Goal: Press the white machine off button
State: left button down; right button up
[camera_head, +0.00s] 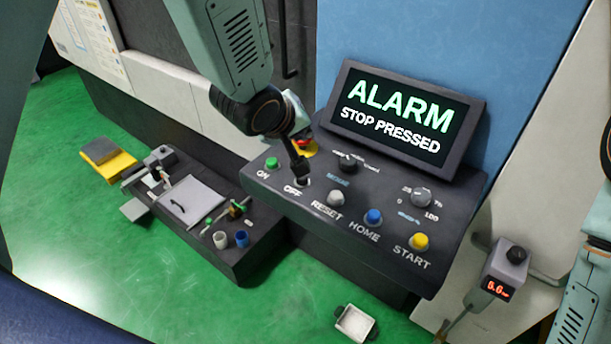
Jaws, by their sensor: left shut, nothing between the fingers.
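The dark control panel (322,222) carries a row of labelled buttons. The white off button (305,182) sits above the label OFF and is mostly hidden by my gripper. My left gripper (301,176) is shut and empty, its fingers pointing down right at the off button. I cannot tell whether the tips touch it. My right gripper is not in view; only part of my right arm shows at the right edge.
Beside it are the green ON button (271,163), grey RESET button (336,198), blue HOME button (373,216) and yellow START button (419,241). The screen (398,117) reads ALARM, STOP PRESSED. A red stop button (303,144) is partly behind my gripper.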

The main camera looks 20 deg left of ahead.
aim_at(302, 179)
pick_arm(q)
jog(key=f+b, duration=0.1)
jog(key=a+f+b, duration=0.1)
jog(key=f, duration=0.1)
jog(key=shift+a+f+b, duration=0.1)
jog(key=shift+f+b, duration=0.1)
jog(key=shift+b, duration=0.15)
jog(key=f+b, duration=0.1)
jog(key=d+f+b, duration=0.1)
jog(key=b, duration=0.1)
jog(key=shift+f, duration=0.25)
jog(key=f, duration=0.1)
jog(key=b, duration=0.1)
jog(key=f+b, duration=0.1)
jog(key=shift+w+a+f, duration=0.15)
jog(key=shift+a+f, duration=0.1)
jog(key=shift+f, duration=0.1)
jog(key=shift+a+f, duration=0.15)
jog(key=shift+a, duration=0.1)
jog(key=shift+s+d, duration=0.2)
jog(key=shift+d, duration=0.15)
jog(key=shift+w+d, duration=0.15)
jog(key=shift+a, duration=0.4)
jog(key=shift+d, duration=0.35)
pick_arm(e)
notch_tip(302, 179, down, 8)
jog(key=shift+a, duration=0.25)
